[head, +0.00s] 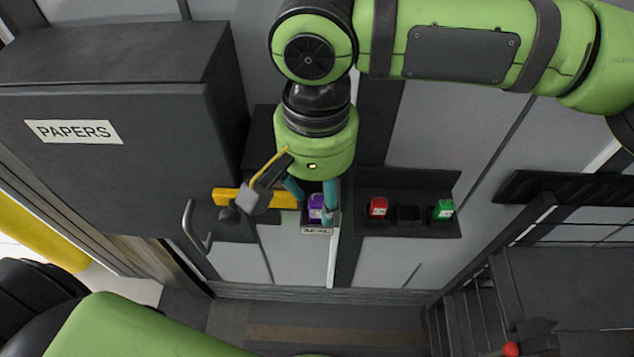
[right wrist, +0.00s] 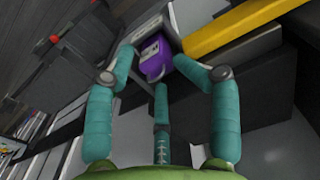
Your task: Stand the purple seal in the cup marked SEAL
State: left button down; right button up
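The purple seal (head: 316,206) is at the small dark cup with the SEAL label (head: 316,231). It looks upright and seems to stand in the cup, but its base is hidden. My right gripper (head: 313,193) is around the seal, its teal fingers spread on either side. In the right wrist view the purple seal (right wrist: 154,58) shows between the fingertips of the right gripper (right wrist: 153,62), with small gaps at both sides, so the gripper looks open. My left gripper is out of view.
A dark PAPERS box (head: 120,180) stands at the left, with a yellow bar (head: 235,197) and a grey handle (head: 193,228) nearby. Dark stairs are at lower right.

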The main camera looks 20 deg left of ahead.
aim_at(316, 198)
jog(key=shift+f, duration=0.15)
dwell(0.5)
jog(key=shift+w+r, duration=0.1)
jog(key=shift+r, duration=0.35)
notch_tip(316, 198, up, 13)
jog(key=b, duration=0.2)
jog(key=shift+f, duration=0.15)
